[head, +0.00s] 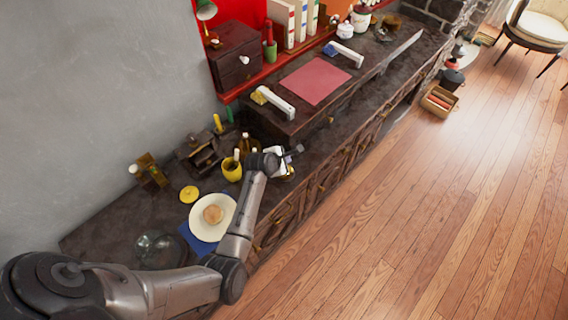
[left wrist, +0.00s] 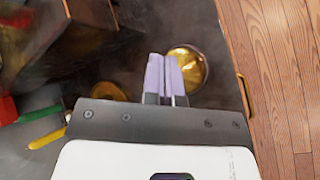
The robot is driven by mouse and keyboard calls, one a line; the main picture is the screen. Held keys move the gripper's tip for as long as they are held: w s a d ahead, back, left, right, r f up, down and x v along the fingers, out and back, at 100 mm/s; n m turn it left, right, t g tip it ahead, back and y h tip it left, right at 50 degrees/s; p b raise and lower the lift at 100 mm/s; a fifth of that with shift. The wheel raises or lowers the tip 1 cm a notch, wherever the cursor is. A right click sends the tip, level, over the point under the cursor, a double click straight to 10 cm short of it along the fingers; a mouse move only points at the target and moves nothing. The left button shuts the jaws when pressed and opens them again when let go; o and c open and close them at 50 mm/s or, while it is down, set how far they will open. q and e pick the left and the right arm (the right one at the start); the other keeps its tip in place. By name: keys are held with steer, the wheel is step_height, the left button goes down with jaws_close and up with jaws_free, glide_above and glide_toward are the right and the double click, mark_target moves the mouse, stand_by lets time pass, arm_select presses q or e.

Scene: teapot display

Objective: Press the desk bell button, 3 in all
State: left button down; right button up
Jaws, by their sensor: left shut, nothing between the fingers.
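My left gripper (head: 297,151) reaches over the dark counter from the left. In the left wrist view its two pale fingers (left wrist: 164,76) are closed together and hold nothing. A round, shiny brass piece, which looks like the desk bell (left wrist: 189,68), sits right beside the fingertips, partly behind them. I cannot tell whether the fingers touch it. A second brass round thing (left wrist: 108,92) lies left of the fingers. My right gripper is in neither view.
The dark counter (head: 330,150) runs along the wall, its front edge above the wooden floor (head: 420,220). A yellow cup (head: 232,169), a plate (head: 226,229) with a bun and a glass item crowd the near end. A red mat (head: 315,80) lies farther back.

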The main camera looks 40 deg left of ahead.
arm_select(q)
steer(key=shift+f, duration=0.25)
stand_by(0.5)
steer(key=shift+f, duration=0.55)
stand_by(0.4)
steer(key=shift+r, duration=0.1)
steer(key=shift+r+p, duration=0.3)
steer(key=shift+p, duration=0.1)
steer(key=shift+r+p, duration=0.65)
steer(key=shift+p, duration=0.2)
